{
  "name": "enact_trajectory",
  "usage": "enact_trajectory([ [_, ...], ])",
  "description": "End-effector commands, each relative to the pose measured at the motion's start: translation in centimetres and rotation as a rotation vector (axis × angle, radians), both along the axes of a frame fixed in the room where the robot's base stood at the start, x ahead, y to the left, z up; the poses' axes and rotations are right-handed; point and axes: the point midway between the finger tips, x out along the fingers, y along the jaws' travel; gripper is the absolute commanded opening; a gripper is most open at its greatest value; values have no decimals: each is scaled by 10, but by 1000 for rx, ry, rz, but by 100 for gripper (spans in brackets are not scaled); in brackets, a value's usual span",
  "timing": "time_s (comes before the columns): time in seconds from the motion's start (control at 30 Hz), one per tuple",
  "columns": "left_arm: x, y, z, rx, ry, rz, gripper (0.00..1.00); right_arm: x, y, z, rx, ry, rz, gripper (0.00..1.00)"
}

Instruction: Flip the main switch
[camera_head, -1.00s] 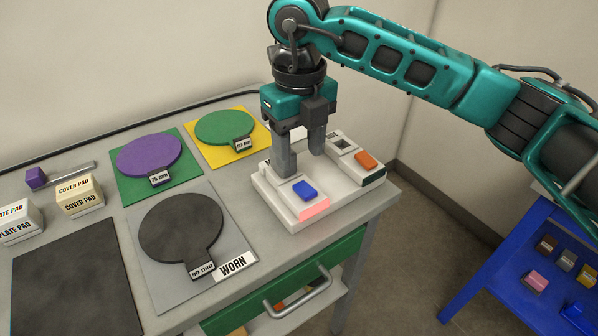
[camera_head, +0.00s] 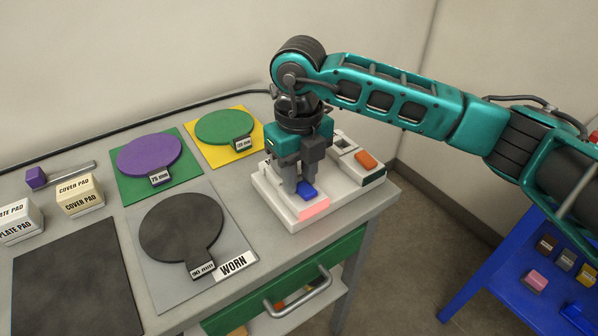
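A white switch box (camera_head: 277,200) sits at the right end of the grey cart top. It carries a blue rocker switch (camera_head: 307,190) at its front left and an orange rocker (camera_head: 366,159) at its right. A pink-red patch shows on the front face below the blue rocker. Which of them is the main switch cannot be read. My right gripper (camera_head: 299,184) points down over the box, its fingers low at the blue rocker and partly hiding it. The fingers look apart; I cannot tell whether they touch the rocker. My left gripper is out of view.
A purple disc (camera_head: 149,154), a green disc (camera_head: 224,127) and a dark disc marked WORN (camera_head: 180,226) lie on mats left of the box. Pad boxes (camera_head: 80,195) stand further left. A blue stand (camera_head: 487,262) with small blocks is at the right.

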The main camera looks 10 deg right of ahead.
Motion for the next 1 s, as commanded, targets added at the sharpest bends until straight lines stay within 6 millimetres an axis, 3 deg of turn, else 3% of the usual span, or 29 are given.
enact_trajectory([
  [0.3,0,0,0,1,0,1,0,0,0,0,0,0,0,0],
  [0.47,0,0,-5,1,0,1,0,0,0,-1,6,-15,1,0],
  [0.8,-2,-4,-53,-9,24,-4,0,-6,-3,-4,84,-209,2,0],
  [1.0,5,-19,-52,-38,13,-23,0,-8,-4,1,117,-286,0,0],
])
